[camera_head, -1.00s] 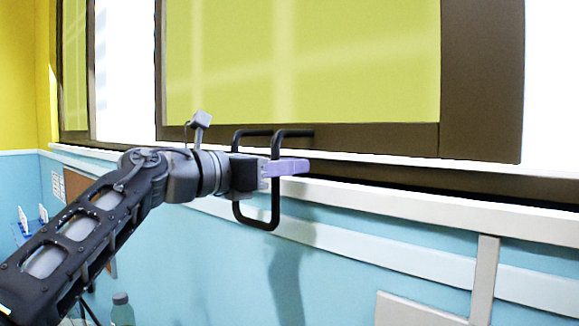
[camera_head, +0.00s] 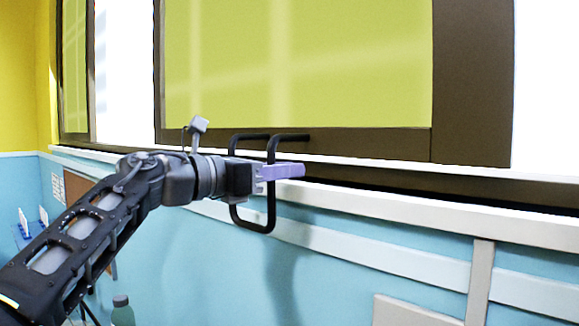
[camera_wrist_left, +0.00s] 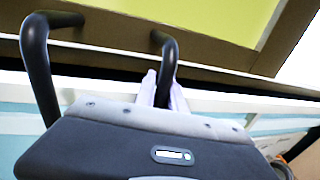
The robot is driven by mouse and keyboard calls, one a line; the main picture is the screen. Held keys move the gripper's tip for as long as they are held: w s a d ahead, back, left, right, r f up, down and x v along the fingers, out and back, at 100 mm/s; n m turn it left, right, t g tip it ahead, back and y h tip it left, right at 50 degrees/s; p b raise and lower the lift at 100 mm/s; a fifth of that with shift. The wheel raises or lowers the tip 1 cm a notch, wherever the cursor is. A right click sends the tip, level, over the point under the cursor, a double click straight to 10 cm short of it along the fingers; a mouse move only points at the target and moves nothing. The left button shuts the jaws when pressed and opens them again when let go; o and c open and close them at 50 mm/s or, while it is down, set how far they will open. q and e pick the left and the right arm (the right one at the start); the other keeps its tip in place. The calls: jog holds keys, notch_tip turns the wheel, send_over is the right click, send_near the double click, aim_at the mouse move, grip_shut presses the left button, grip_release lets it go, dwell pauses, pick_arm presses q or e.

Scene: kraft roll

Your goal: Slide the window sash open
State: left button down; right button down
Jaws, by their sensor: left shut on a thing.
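The window sash (camera_head: 471,90) has a dark brown frame around a yellow-green pane. It shows in the head view from the centre to the right. A black looped handle (camera_head: 252,229) stands out from the sash's lower rail. My left gripper (camera_head: 284,171) is shut on the handle, with its pale purple fingers on the bar nearer the right. In the left wrist view the fingers (camera_wrist_left: 162,92) close around one black bar (camera_wrist_left: 169,62), and the handle's other bar (camera_wrist_left: 38,70) stands free at the left. My right gripper is in neither view.
A white sill (camera_head: 440,220) runs below the window. A bright gap (camera_head: 125,75) shows left of the sash, and another to its right. A green bottle (camera_head: 122,312) stands at the bottom left, below my arm. A beige panel (camera_head: 415,312) is at the lower right.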

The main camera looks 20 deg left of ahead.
pick_arm(q)
jog(key=w+a+p, duration=0.1)
jog(key=w+a, duration=0.2)
jog(key=a, duration=0.6)
jog(key=shift+r+y, duration=0.15)
jog(key=shift+y, duration=0.15)
jog(key=c, duration=1.8)
grip_release()
jog(key=o, duration=0.3)
jog(key=shift+w+a, duration=0.1)
jog(key=shift+a, duration=0.15)
jog(key=shift+o, duration=0.5)
jog(key=shift+d, duration=0.1)
jog(key=shift+d, duration=0.1)
